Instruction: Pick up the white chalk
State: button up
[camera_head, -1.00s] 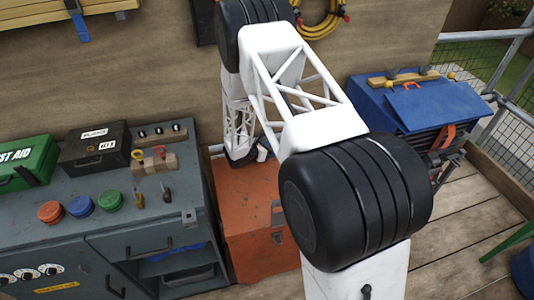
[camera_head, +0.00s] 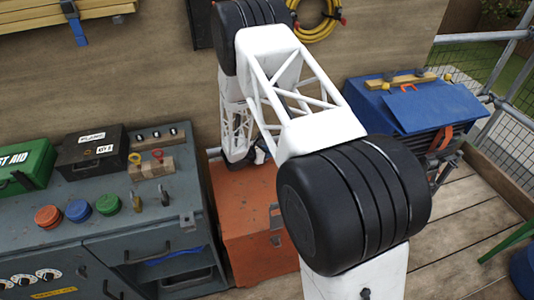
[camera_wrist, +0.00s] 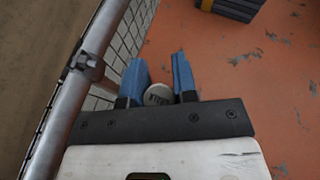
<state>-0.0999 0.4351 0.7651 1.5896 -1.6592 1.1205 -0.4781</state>
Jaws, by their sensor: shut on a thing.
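My gripper (camera_wrist: 160,84) shows in the wrist view with two blue fingers. A small pale round-ended thing (camera_wrist: 158,94) with dark marks on its face sits between the fingers, close to the dark palm bar. The gripper is shut on it. It may be the white chalk, but only its end shows, so I cannot be sure. Below the fingers is a worn orange surface with scuffed patches (camera_wrist: 240,90). In the head view my arm hides the gripper, and no white chalk can be made out.
A metal rail (camera_wrist: 75,75) and mesh run close along the gripper's left in the wrist view. A dark block with a yellow part (camera_wrist: 232,8) lies at the top. The head view shows a grey cabinet (camera_head: 150,225), an orange chest (camera_head: 245,200) and a blue toolbox (camera_head: 420,105).

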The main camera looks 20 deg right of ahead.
jog(key=shift+r, duration=0.6)
jog(key=shift+s+r, duration=0.25)
jog(key=shift+r, duration=0.3)
jog(key=shift+s+r, duration=0.2)
jog(key=shift+r, duration=0.35)
jog(key=s, duration=0.5)
jog(key=s+a+r, duration=0.1)
jog(key=s, duration=0.9)
jog(key=shift+a+r, duration=0.2)
jog(key=shift+a, duration=0.1)
